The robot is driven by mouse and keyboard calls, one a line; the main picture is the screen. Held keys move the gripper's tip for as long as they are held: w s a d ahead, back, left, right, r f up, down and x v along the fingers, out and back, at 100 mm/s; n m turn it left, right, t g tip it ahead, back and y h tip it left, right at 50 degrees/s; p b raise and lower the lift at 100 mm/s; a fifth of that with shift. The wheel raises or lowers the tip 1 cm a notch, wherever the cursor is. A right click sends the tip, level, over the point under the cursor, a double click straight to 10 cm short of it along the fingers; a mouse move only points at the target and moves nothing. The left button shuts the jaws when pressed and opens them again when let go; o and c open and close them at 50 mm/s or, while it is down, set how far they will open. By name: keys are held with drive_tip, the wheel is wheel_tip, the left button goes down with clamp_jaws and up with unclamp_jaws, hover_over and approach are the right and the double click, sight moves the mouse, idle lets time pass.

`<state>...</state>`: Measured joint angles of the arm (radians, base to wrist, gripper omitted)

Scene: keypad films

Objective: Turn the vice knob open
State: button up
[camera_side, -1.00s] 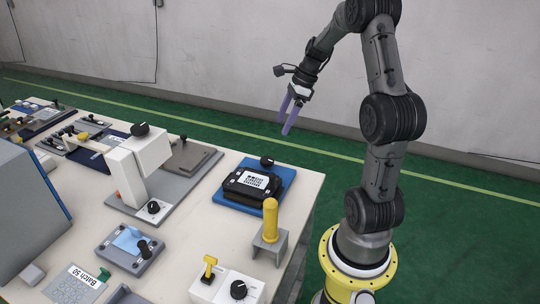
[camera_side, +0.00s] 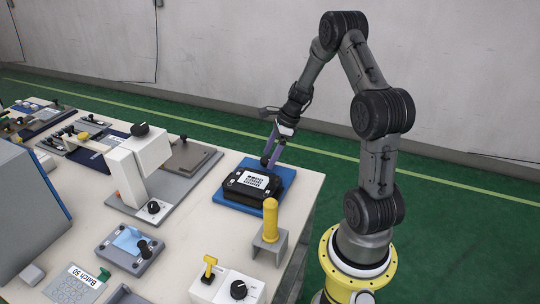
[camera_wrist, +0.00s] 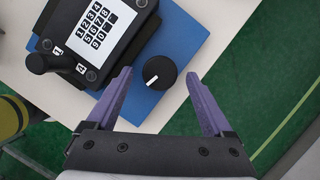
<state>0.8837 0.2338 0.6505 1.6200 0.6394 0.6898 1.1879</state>
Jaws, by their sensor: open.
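The vice knob, a round black knob with a white pointer line, stands on the blue base (camera_wrist: 190,55) at its edge. The knob (camera_wrist: 159,73) shows between and just ahead of my fingers in the wrist view. My gripper (camera_wrist: 161,85) has two purple fingers, spread apart, one on each side of the knob with a gap to each. In the side view my gripper (camera_side: 269,162) is at the knob, which it mostly hides. The black keypad device (camera_side: 251,184) with a white number label sits on the blue base beside the knob.
A yellow cylinder (camera_side: 270,218) on a grey holder stands near the table edge. A white box with a black knob (camera_side: 238,289) is at the front. A white press-like fixture (camera_side: 140,160) stands left. Green floor (camera_wrist: 250,80) lies beyond the table edge.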

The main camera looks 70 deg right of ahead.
drive_tip(key=shift+w+f, duration=0.1)
drive_tip(key=shift+f, duration=0.1)
drive_tip(key=c, duration=1.4)
drive_tip(key=shift+o, duration=0.2)
